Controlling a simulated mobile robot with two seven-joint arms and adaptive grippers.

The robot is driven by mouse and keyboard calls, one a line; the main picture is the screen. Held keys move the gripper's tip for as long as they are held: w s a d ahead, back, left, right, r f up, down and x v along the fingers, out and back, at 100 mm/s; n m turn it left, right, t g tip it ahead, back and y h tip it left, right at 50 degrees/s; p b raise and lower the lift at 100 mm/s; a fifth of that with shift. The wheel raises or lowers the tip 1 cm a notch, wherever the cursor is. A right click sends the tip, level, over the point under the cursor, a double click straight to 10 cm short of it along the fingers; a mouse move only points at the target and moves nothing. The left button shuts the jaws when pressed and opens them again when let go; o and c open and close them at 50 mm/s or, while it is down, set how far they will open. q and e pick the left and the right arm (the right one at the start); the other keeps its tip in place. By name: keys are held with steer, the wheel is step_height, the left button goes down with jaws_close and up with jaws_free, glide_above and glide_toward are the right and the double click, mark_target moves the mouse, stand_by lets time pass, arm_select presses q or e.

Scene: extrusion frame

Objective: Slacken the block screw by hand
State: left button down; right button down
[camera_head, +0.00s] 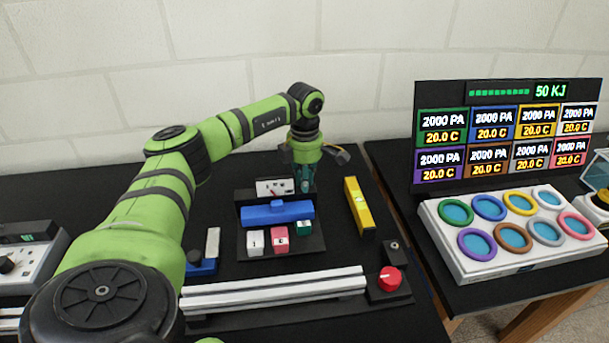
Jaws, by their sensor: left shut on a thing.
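My left gripper (305,187) points down at the back of the table, by the right end of a blue bar (277,213). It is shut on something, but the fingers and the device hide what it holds. A red round knob (390,279) sits on a black block (385,296) at the right end of a pale extrusion rail (275,290); I cannot tell whether this is the block screw. The gripper is well behind and left of this knob, apart from it. My right gripper is not in view.
A small meter (275,187) stands behind the blue bar, with white, pink and green blocks in front. A yellow level (358,205) lies to the right. A panel of coloured rings (470,268) and a display board (505,135) stand on the right table.

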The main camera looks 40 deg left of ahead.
arm_select(q)
steer(key=shift+d+f+n, duration=0.1)
steer(key=shift+n, duration=0.6)
steer(key=c, duration=1.1)
jaws_free()
steer(key=shift+r, duration=0.2)
step_height(320, 180, up, 12)
steer(key=shift+f, duration=0.15)
